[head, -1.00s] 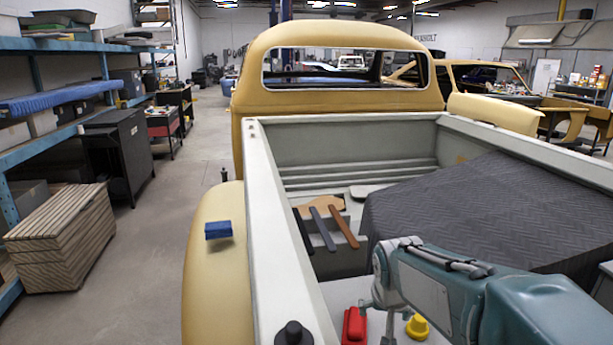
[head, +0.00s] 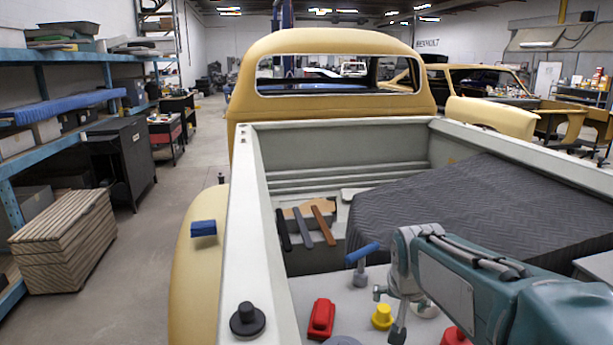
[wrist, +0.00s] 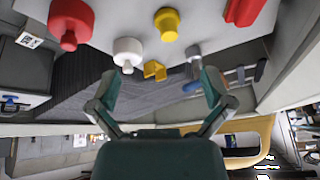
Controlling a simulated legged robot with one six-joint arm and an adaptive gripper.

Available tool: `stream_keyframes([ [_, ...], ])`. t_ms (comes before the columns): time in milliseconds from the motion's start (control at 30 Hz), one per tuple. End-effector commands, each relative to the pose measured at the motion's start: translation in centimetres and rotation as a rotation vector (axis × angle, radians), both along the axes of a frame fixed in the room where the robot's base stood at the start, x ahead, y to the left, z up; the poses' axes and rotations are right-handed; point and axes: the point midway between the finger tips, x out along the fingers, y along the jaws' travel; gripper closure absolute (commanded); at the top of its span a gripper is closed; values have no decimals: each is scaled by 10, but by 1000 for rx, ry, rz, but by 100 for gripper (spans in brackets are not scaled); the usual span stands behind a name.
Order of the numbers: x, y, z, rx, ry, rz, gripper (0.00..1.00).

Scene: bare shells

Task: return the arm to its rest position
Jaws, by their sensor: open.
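My arm (head: 445,285) reaches in from the lower right of the head view, over the truck bed. My gripper (head: 389,313) is open and empty above the pale panel (head: 285,325). In the wrist view my gripper (wrist: 158,80) shows its two fingers spread wide, with nothing between them in its grasp. The fingers hang close to a yellow knob (head: 382,316) in the head view; whether they touch it I cannot tell.
On the panel stand a red block (head: 321,318), a blue-handled lever (head: 361,262) and a red knob (head: 455,337). A black knob (head: 247,319) sits on the bed's left rail. A dark quilted cover (head: 470,210) fills the right of the bed.

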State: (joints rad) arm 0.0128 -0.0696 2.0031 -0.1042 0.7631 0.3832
Motion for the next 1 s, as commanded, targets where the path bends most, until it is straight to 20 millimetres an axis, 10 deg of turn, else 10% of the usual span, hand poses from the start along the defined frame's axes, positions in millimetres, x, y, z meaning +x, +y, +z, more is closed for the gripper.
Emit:
stream_keyframes([
  [467, -62, -3, 24, -24, -22, 86, 0],
  [1000, -192, 12, 24, -106, -57, 294, 0],
])
